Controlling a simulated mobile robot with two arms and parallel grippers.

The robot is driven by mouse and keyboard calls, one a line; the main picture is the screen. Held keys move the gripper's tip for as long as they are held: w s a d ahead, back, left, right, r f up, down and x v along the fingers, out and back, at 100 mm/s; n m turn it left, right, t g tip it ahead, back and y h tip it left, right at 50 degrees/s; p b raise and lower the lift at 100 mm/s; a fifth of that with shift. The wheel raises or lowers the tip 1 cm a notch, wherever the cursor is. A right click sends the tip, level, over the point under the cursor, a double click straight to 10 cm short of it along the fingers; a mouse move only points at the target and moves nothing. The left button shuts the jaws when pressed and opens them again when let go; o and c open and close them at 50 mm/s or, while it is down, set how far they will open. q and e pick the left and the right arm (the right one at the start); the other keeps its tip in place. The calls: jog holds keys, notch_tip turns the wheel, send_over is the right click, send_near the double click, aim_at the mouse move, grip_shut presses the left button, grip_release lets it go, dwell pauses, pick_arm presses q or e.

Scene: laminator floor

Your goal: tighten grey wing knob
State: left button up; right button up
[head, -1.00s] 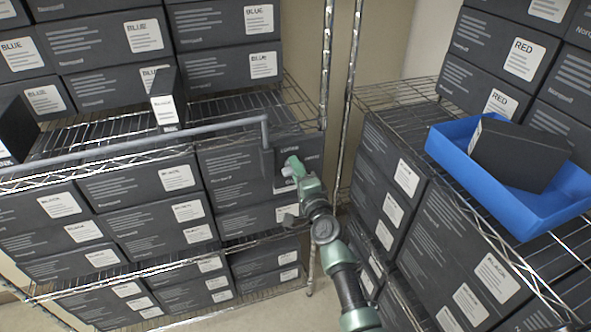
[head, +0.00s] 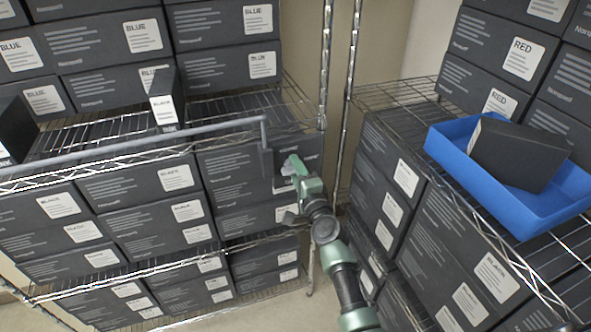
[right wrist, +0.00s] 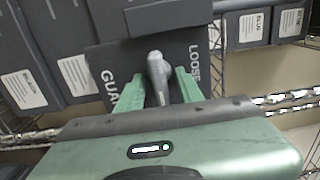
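The grey wing knob (right wrist: 157,72) stands on a dark plate (right wrist: 112,66) in the right wrist view. The plate carries the words "LOOSE" and, partly covered, "GUA...". My right gripper (right wrist: 161,80) has its two green fingers on either side of the knob, apart, with a gap showing on both sides. In the head view my right gripper (head: 288,168) is in front of the plate (head: 309,150) at the end of the grey guard bar (head: 190,131), and hides the knob. My left gripper is not in view.
The guard bar runs along the front of the left wire shelf (head: 105,130), which holds dark labelled boxes. A blue tray (head: 480,195) with a tilted dark box (head: 520,155) sits on the right rack. A metal post (head: 345,110) stands close right of my right gripper.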

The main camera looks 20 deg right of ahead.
jog(key=s, duration=0.7)
jog(key=shift+s+d+b, duration=0.15)
jog(key=shift+s+b, duration=0.15)
jog(key=shift+s, duration=0.1)
